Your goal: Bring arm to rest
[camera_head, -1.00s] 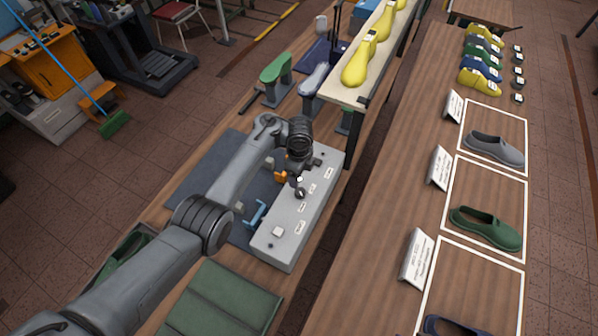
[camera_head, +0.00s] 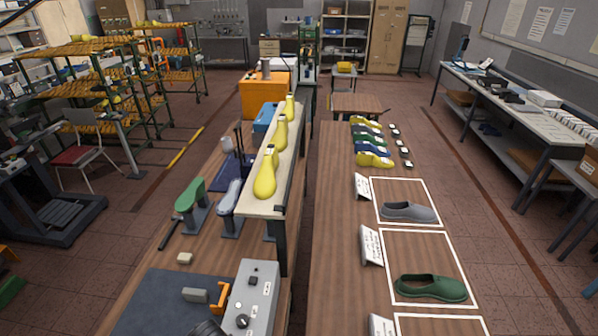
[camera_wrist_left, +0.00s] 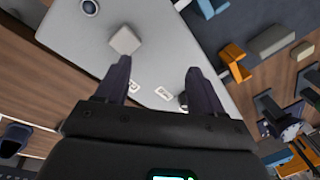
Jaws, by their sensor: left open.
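My left gripper (camera_wrist_left: 158,70) is open, with its two dark fingers apart and nothing between them. In the left wrist view it is over the grey control box (camera_wrist_left: 170,35), with a pale square button (camera_wrist_left: 125,40) just beyond one fingertip. In the head view the same control box (camera_head: 262,283) stands at the bottom edge. My right gripper is in neither view.
A dark mat (camera_head: 150,300) with an orange bracket (camera_head: 222,297) and a grey block (camera_head: 194,295) lies beside the box. Shoes (camera_head: 430,288) lie in white frames on the right table.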

